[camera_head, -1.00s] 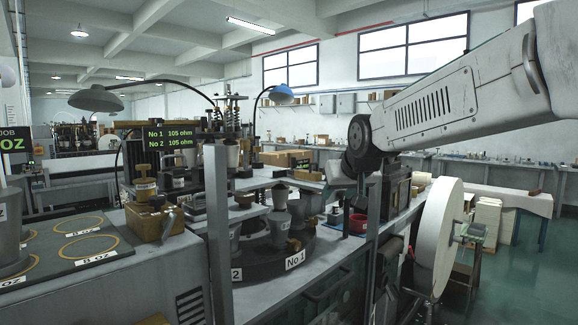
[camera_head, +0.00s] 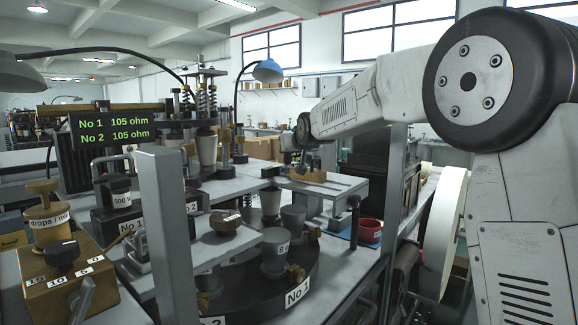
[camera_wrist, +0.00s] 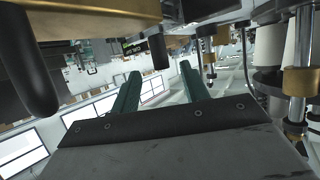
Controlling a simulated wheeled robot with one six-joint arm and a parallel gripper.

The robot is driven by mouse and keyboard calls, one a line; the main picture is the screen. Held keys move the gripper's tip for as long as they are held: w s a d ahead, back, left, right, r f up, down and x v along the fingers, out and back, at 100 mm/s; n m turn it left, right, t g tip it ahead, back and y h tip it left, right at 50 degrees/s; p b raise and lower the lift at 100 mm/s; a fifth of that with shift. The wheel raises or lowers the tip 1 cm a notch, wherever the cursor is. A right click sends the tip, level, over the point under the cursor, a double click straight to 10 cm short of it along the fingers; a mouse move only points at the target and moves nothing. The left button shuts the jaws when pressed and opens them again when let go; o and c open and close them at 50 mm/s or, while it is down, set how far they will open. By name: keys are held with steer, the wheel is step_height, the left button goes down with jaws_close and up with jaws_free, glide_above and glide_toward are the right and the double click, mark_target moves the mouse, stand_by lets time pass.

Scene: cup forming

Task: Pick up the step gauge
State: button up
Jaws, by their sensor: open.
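My gripper (camera_wrist: 160,70) is open in the wrist view, its two green fingers apart with no object visibly clamped between them. In the head view, the end of my arm reaches over the grey shelf near the middle, with the gripper (camera_head: 302,163) small and dark. A brass-coloured piece (camera_head: 310,176) lies on the shelf just below it; I cannot tell for certain whether this is the step gauge. A brass-edged bar (camera_wrist: 95,12) with dark rounded posts crosses the top left of the wrist view, close to the fingers.
A round dark turntable (camera_head: 255,290) carries grey cups below the shelf. A metal upright (camera_head: 168,235) stands in front. A red bowl (camera_head: 369,230) sits to the right of the shelf. A brass dial box (camera_head: 70,280) is at front left. Rods and brass collars (camera_wrist: 300,80) crowd the wrist view's right.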

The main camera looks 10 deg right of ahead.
mark_target(287, 164)
steer(key=x, duration=0.5)
steer(key=shift+a+f, duration=0.15)
steer(key=shift+a, duration=0.05)
steer(key=shift+s, duration=0.1)
jaws_close()
